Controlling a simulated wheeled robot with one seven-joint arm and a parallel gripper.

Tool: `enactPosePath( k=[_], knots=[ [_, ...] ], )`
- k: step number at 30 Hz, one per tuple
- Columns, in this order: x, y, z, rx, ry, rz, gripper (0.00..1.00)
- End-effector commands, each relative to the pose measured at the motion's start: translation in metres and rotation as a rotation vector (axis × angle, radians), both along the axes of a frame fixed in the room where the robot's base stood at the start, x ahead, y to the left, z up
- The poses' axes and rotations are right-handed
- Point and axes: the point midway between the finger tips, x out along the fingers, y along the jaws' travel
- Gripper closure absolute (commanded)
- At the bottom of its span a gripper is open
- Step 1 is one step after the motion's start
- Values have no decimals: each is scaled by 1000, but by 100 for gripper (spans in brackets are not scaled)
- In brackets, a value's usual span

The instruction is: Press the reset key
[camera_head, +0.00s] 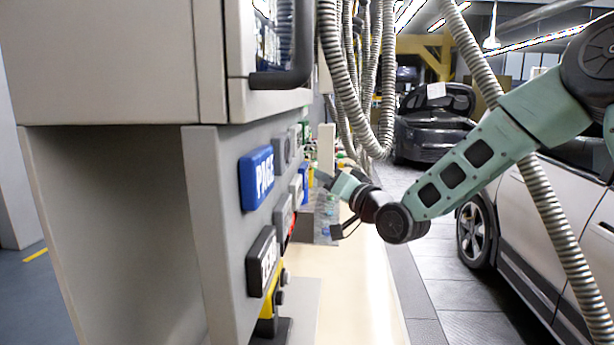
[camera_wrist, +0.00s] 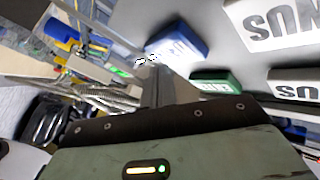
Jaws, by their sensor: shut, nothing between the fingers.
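No key in either view can be read as the reset key. A green key (camera_wrist: 214,83) lies right of the fingers. I cannot tell whether the tip touches a key.
White lettered keys (camera_wrist: 275,25) fill the upper right of the wrist view. A dark handle bar (camera_head: 290,60) juts out above the panel. Corrugated hoses (camera_head: 365,90) hang behind my arm. A silver car (camera_head: 545,215) stands right, with open floor (camera_head: 455,300) between.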

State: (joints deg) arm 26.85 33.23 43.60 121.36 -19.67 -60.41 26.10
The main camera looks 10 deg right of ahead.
Motion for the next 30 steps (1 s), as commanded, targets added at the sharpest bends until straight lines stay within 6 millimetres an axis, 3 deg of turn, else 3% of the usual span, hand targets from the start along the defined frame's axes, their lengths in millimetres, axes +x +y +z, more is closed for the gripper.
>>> enactPosePath(
  k=[30],
  knots=[
    [3,8,0,0,0,0,100]
  ],
)
